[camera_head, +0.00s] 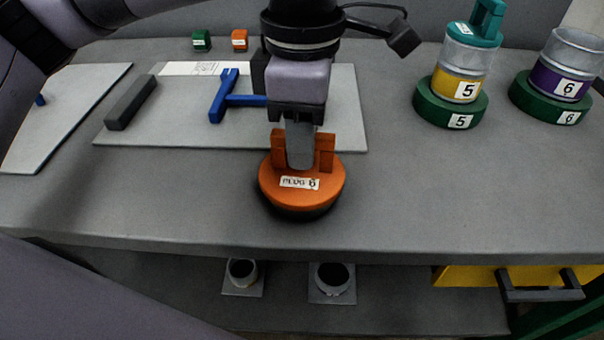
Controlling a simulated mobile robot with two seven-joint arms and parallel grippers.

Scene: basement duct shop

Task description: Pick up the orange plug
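The orange plug (302,190) is a round disc with an upright orange handle and a white label reading "PLUG" and a digit, probably 6. It is in the middle of the head view, near the bench's front edge, with a dark band beneath it. I cannot tell whether it touches the bench. My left gripper (300,160) points down over it. A grey finger covers the middle of the handle, with orange showing on both sides. The other finger is hidden, so its grip on the handle is unclear. My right gripper is not in view.
A pale board (340,110) behind holds a blue T-shaped tool (228,97) and a dark bar (131,102). Clear canisters labelled 5 (465,70) and 6 (567,65) stand at right on green bases. Small green (201,41) and orange (240,40) blocks sit behind. Bench right of the plug is clear.

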